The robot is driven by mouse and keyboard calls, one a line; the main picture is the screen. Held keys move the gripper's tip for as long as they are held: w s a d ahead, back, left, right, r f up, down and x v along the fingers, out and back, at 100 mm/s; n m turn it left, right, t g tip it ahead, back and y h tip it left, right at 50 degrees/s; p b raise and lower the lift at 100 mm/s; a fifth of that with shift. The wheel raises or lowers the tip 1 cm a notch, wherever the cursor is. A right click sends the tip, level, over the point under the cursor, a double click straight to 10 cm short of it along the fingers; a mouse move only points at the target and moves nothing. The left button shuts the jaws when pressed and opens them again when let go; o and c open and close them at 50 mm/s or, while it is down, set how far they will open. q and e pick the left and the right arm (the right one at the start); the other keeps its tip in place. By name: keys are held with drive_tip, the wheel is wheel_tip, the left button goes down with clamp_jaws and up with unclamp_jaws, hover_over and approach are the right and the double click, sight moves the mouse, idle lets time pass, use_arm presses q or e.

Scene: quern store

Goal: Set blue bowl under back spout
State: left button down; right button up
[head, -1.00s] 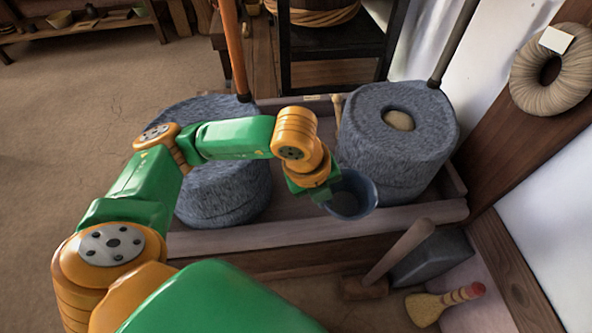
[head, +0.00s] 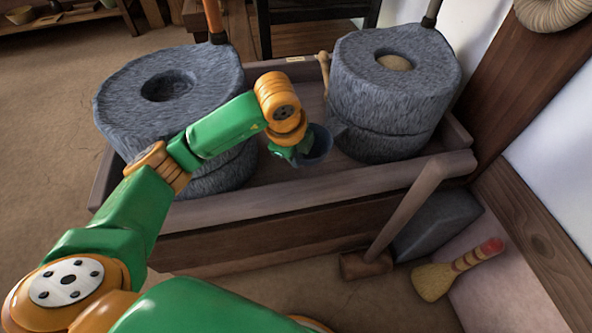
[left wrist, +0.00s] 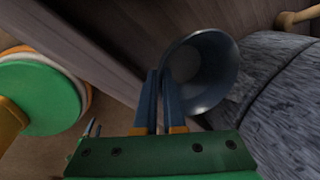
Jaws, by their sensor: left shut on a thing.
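The blue bowl (head: 321,146) is at the trough, between the two stone querns and close to the right one. My left gripper (head: 292,154) is shut on its rim; the left wrist view shows both fingers (left wrist: 160,98) at the wall of the bowl (left wrist: 208,72). The bowl is partly hidden by my gripper in the head view. A small grey lip (head: 337,127) sticks out from the right quern (head: 390,95) beside the bowl; it may be a spout. I cannot tell whether the bowl touches the trough floor. My right gripper is not in view.
The left quern (head: 205,95) stands close to my left forearm. The wooden trough (head: 300,200) has a raised front rim. A mallet (head: 405,205), a grey block (head: 437,222) and a brush (head: 435,280) are in front, at the right. A wooden peg (head: 323,72) stands at the trough's back.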

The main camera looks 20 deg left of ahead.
use_arm(q)
drive_tip(key=x, duration=0.1)
drive_tip(key=b+x, duration=0.1)
drive_tip(key=x, duration=0.2)
drive_tip(key=shift+s+a+f, duration=0.2)
drive_tip(key=shift+a, duration=0.05)
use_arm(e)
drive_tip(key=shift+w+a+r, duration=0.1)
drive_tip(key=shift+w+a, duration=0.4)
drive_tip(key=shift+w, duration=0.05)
use_arm(q)
drive_tip(key=c, duration=1)
unclamp_jaws()
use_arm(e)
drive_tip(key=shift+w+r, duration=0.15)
